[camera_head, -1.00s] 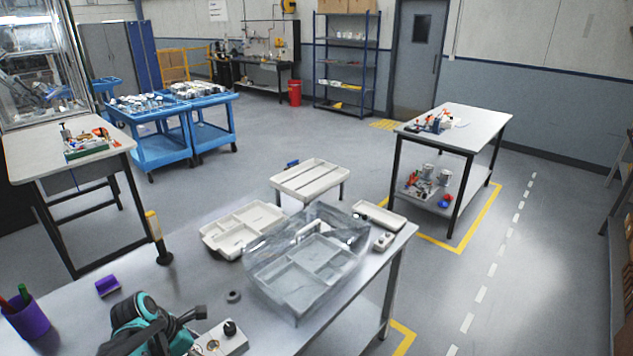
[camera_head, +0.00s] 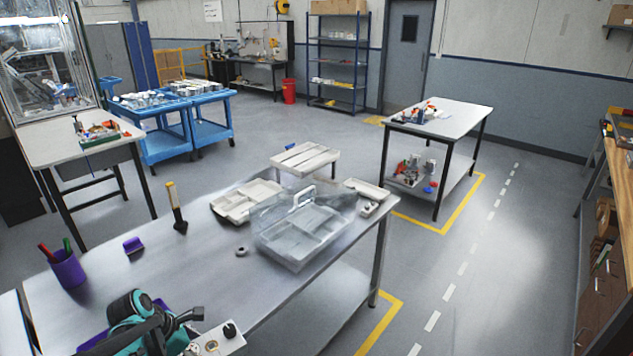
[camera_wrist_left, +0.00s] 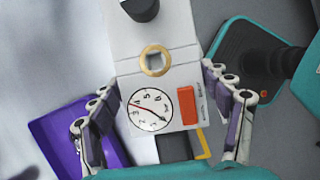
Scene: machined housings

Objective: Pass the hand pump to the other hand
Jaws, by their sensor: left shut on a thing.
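A pale grey block with a round dial, a red button, a brass ring and a black knob, apparently the hand pump (camera_wrist_left: 183,60), sits between the fingers of my left gripper (camera_wrist_left: 158,82) in the left wrist view. The gripper is shut on it, one finger on each side. In the head view the pump (camera_head: 211,346) shows at the bottom edge, partly cut off, beside my teal and black left arm. My right gripper is not identifiable in either view.
A metal table (camera_head: 190,262) carries a clear handled bin (camera_head: 300,232), pale trays (camera_head: 238,205), a purple cup (camera_head: 68,270) and a yellow-handled tool (camera_head: 176,205). A purple tray (camera_wrist_left: 65,135) lies below the gripper. Open floor lies right of the table.

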